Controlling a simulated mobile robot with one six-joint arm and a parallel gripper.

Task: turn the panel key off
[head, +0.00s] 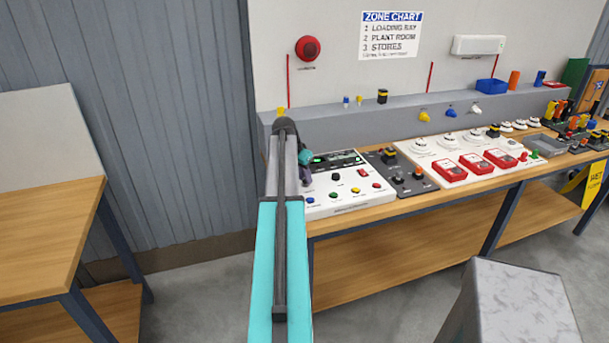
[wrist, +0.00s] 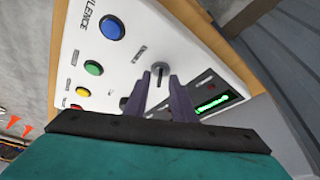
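The white panel (head: 348,202) lies on the wooden bench, with blue, green, yellow and red buttons and a lit green display. In the wrist view the panel (wrist: 120,62) fills much of the picture, and the small grey key (wrist: 160,66) sits on its face. My gripper (wrist: 158,77) is open, its two purple fingers on either side of the key, with white panel showing between them. I see no finger touching the key. In the head view my arm hides the panel's left part and the key, and my gripper (head: 305,173) shows only partly.
A dark switch box (head: 413,186) and red call points (head: 475,163) stand to the right of the panel. A grey ledge (head: 345,136) runs behind it. A grey block (head: 515,300) stands at the front right. A wooden table (head: 45,225) is at left.

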